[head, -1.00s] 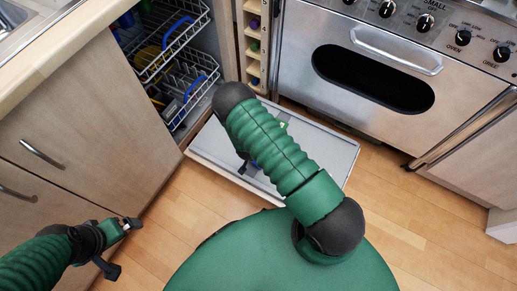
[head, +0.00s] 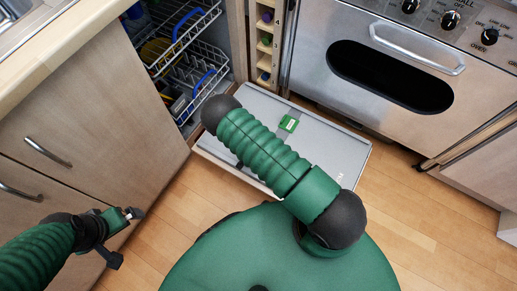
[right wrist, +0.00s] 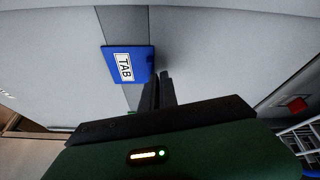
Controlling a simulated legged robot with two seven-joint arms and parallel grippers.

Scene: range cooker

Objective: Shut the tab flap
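The tab flap (right wrist: 125,64) is a blue plate with a white "TAB" label in the right wrist view. It stands out over a grey strip on a pale panel; whether it is tilted up or flat is hard to tell. My right gripper (right wrist: 158,80) has its two dark fingers close together, just right of the flap and empty. Whether they touch it is unclear. In the head view, my right arm hides that gripper and the flap. My left gripper (head: 124,238) is open and empty, low at the left by the cabinet.
The dishwasher door (head: 325,150) lies open and low, with a green piece (head: 288,123) on it. Racks (head: 190,75) with dishes stand inside the dishwasher. A cabinet (head: 90,125) is at the left, the range cooker (head: 340,30) at the back right. Wooden floor is clear at the right.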

